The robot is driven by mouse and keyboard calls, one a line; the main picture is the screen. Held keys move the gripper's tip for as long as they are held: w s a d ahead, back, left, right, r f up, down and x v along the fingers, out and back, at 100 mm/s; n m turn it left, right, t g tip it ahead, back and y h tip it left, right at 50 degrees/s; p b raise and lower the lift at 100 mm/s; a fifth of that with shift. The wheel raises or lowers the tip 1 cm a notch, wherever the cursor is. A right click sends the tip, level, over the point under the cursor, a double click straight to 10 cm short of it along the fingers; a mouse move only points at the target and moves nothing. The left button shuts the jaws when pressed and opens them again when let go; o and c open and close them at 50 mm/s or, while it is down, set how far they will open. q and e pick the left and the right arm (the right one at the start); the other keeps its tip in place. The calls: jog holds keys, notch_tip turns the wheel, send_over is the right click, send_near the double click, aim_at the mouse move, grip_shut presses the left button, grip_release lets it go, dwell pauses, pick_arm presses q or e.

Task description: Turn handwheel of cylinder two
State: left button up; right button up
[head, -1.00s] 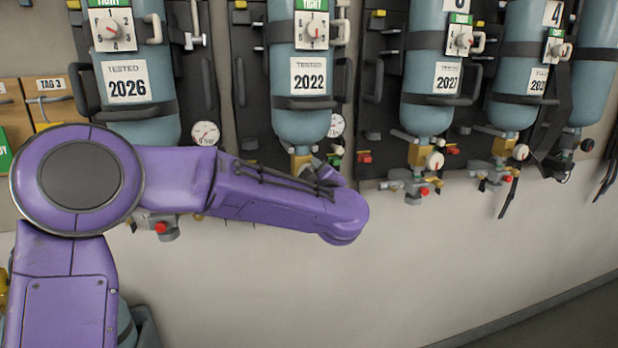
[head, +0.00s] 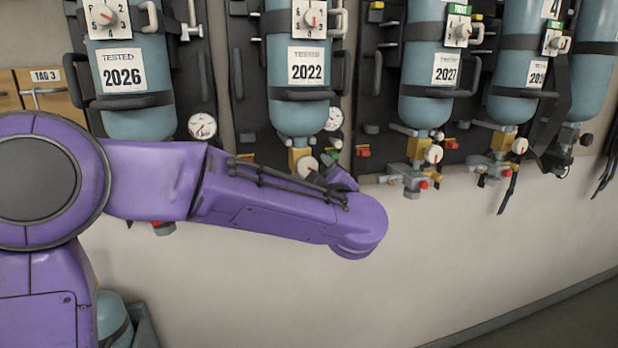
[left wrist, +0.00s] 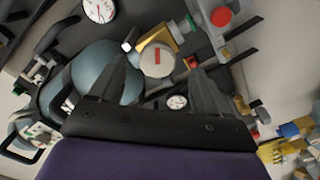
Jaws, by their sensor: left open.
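Cylinder two (head: 298,115) is the blue-grey bottle second from the left, with a "TESTED 2022" label. Its handwheel (head: 306,166) is a pale round knob beside a brass valve (head: 299,155), just above my purple left forearm. In the left wrist view, a pale handwheel (left wrist: 157,61) with a red mark faces the camera, beside brass fittings (left wrist: 160,38). My left gripper (left wrist: 159,64) is open, one dark finger on each side of that handwheel; I cannot tell whether they touch it. In the head view my forearm hides most of this gripper. My right gripper is not in view.
A round gauge (head: 333,118) sits right of cylinder two's lower end. A red-tipped fitting (head: 363,151) is further right. Neighbouring cylinders (head: 135,120) and (head: 426,110) stand either side. The wall (head: 450,260) below the valves is bare.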

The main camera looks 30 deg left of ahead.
pick_arm(q)
jog(key=v, duration=0.5)
jog(key=shift+w+f, duration=0.1)
dwell(4.2)
